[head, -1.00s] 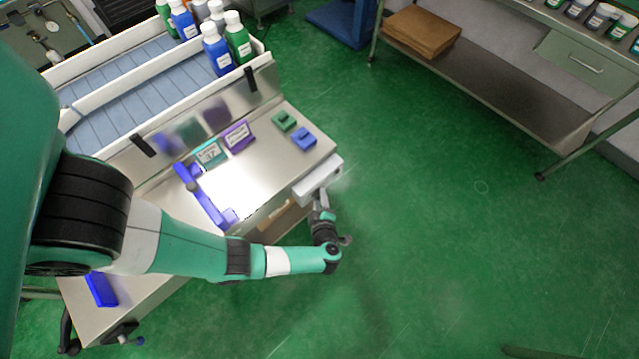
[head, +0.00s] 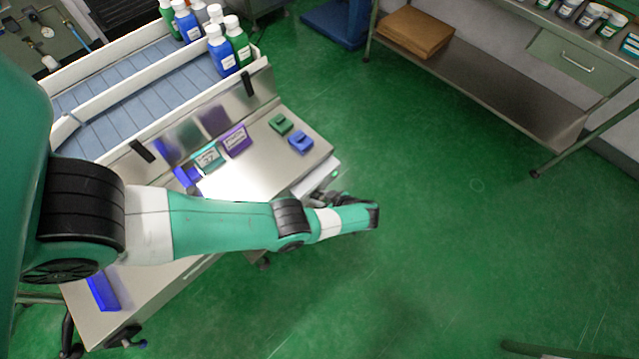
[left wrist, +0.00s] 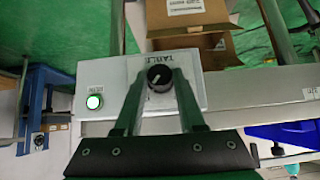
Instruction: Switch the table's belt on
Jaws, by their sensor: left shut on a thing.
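A black round knob (left wrist: 159,77) with a pale pointer line sits on a light switch panel (left wrist: 186,98), in the left wrist view. My left gripper (left wrist: 158,88) has one finger on each side of the knob and is shut on it. In the head view the white switch box (head: 318,176) is at the steel table's right edge, partly hidden by my left arm. The blue slatted belt (head: 130,92) lies between white rails. My right gripper is not in view.
Blue and green bottles (head: 222,50) stand at the belt's far end. A green block (head: 281,124) and a blue block (head: 301,142) lie on the steel table (head: 262,165). An open cardboard box (left wrist: 190,22) is beyond the panel.

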